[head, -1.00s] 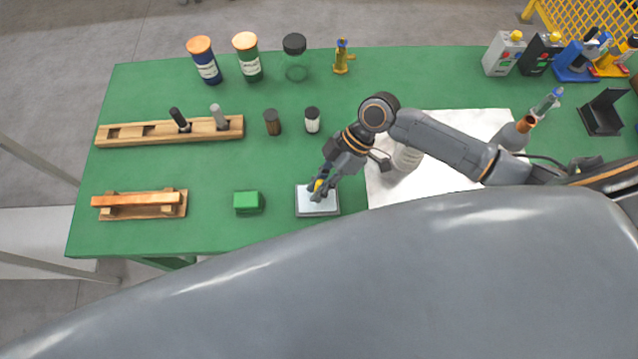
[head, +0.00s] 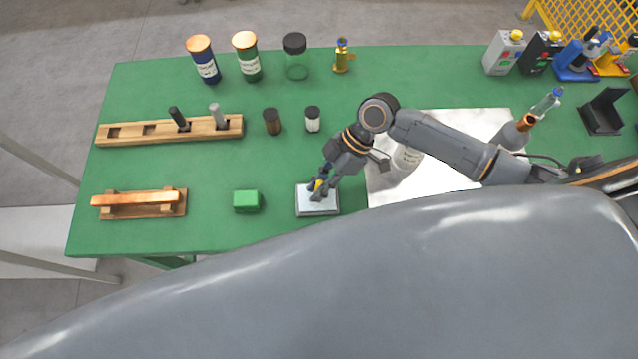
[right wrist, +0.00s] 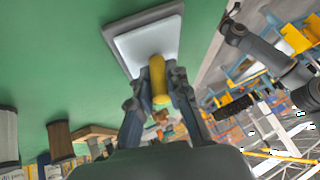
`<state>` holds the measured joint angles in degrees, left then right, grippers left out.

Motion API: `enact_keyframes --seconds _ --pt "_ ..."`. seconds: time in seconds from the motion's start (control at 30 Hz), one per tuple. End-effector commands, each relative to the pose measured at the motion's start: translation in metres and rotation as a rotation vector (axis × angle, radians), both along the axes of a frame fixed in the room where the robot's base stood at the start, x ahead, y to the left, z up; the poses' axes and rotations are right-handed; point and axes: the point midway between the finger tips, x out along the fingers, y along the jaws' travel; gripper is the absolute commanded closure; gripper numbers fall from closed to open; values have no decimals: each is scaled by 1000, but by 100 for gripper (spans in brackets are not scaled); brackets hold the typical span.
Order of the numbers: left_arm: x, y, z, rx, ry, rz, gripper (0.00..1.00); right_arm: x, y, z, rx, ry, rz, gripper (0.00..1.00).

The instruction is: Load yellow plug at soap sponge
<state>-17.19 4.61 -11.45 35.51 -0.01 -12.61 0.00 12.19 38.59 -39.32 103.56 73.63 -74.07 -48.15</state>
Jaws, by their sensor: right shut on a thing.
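The yellow plug (head: 318,185) is upright or nearly so between the fingers of my right gripper (head: 318,190), which is shut on it. The plug also shows in the right wrist view (right wrist: 158,82), a finger on each side. The soap sponge appears to be the pale, flat pad (head: 317,205) in a shallow grey tray, directly under the gripper; it fills the upper middle of the right wrist view (right wrist: 148,42). The plug's far end is at the pad's surface; I cannot tell whether they touch. My left gripper is not in view.
A green block (head: 247,202) sits left of the pad. A wooden rack (head: 160,132) with dark and grey pegs and a copper bar (head: 137,199) on a stand are further left. Jars stand at the back. A white cloth (head: 470,122) lies right, with a bottle on it.

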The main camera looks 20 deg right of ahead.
Motion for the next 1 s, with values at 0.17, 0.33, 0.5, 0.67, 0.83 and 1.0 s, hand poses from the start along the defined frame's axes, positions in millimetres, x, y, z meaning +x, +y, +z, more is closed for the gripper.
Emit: enact_keyframes --seconds 0.17,0.33,0.5,0.67,0.83,1.0 --pt "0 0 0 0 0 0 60 -1 -1 -2 -4 3 1 100" --pt "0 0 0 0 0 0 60 -1 -1 -2 -4 3 1 100" --pt "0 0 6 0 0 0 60 -1 -1 4 -4 3 1 100" --pt "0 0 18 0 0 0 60 -1 -1 18 -3 2 1 100" --pt "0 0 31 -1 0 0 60 0 -1 33 -3 0 1 100" --pt "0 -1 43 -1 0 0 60 0 -1 46 -2 0 1 100"
